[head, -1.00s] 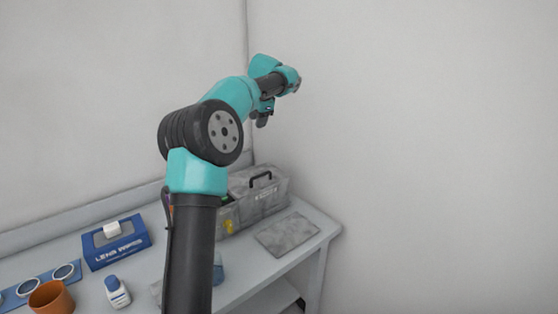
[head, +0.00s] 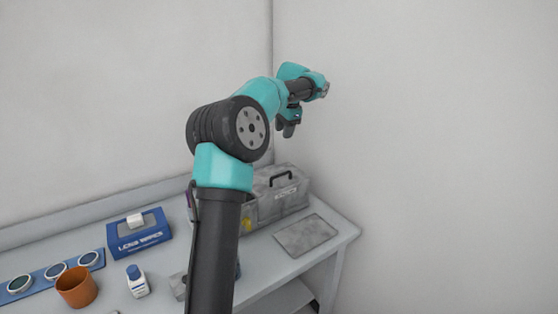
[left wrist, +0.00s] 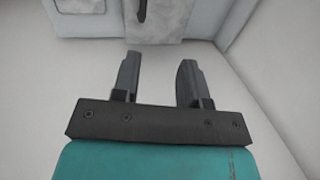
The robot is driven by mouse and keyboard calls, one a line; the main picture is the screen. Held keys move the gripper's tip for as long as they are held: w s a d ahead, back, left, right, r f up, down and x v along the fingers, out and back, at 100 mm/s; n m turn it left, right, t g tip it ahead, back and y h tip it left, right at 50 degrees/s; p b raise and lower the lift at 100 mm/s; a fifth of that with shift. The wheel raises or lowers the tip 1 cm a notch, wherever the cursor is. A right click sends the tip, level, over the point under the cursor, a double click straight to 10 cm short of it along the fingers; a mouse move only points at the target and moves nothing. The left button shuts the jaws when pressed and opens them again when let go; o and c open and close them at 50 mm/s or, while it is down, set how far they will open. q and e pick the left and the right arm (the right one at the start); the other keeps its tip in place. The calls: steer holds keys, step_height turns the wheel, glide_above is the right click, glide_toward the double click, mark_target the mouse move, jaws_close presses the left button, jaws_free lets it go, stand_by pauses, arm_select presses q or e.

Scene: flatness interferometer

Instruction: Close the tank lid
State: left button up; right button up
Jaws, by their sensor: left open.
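I cannot make out a tank or its lid for certain in either view. My left gripper (head: 287,130) is at the end of the raised arm in the head view, well above the table and near the room corner. In the left wrist view its two fingers (left wrist: 160,75) are spread apart with nothing between them. Beyond them, at the top of that view, is a mottled grey panel (left wrist: 175,22) with a dark bar beside it; I cannot tell what it belongs to. My right gripper is not in view.
A grey box with a black handle (head: 290,198) stands at the back of the table, partly hidden by my arm. A flat grey plate (head: 306,235) lies before it.

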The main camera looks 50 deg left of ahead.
arm_select(q)
steer(key=x, duration=1.3)
steer(key=shift+f, duration=0.3)
jaws_close()
stand_by(0.8)
steer(key=c, duration=0.7)
jaws_free()
steer(key=shift+c, duration=0.2)
steer(key=o, duration=0.7)
steer(key=shift+o, duration=0.2)
steer(key=shift+r, duration=0.1)
